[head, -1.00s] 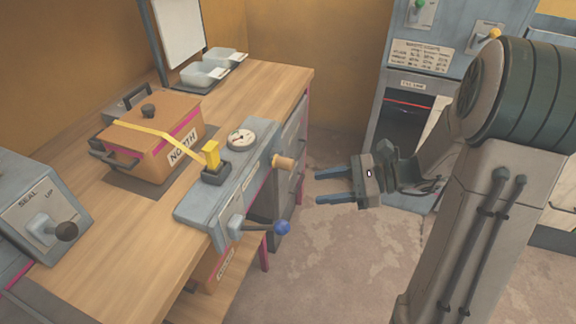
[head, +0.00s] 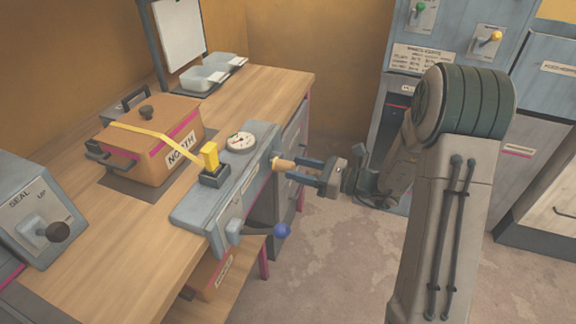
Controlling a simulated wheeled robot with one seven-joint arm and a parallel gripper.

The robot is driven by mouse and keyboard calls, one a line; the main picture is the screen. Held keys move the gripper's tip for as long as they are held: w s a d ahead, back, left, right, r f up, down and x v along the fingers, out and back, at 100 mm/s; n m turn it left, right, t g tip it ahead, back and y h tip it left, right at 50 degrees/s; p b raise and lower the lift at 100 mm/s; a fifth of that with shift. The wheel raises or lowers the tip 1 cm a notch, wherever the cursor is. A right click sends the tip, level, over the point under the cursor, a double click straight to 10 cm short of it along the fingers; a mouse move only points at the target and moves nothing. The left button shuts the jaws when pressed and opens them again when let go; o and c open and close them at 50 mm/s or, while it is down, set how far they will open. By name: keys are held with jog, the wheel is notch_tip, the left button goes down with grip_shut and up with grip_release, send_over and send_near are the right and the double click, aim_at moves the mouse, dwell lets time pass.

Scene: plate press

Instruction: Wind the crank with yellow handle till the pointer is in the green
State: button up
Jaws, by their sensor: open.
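A grey-blue unit (head: 240,182) sits along the right edge of the wooden bench. On its top is a small round white dial (head: 240,141); its pointer and any green zone are too small to read. A crank with a tan-yellow handle (head: 279,162) sticks out from the unit's right side. A second crank with a blue knob (head: 282,230) is nearer the front. My gripper (head: 290,168) is open, its fingers pointing left at the tan-yellow handle, with the tips at its outer end. Whether they touch it I cannot tell.
A yellow block (head: 210,156) stands on the unit, with a yellow strap running to a brown box (head: 150,140) labelled NORTH. A SEAL lever panel (head: 40,222) is at the left. Grey cabinets stand behind my arm. Floor below the gripper is clear.

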aim_at(294, 166)
jog(key=shift+x, duration=1.8)
grip_shut()
jog(key=shift+r+p, duration=0.15)
jog(key=shift+p, duration=0.15)
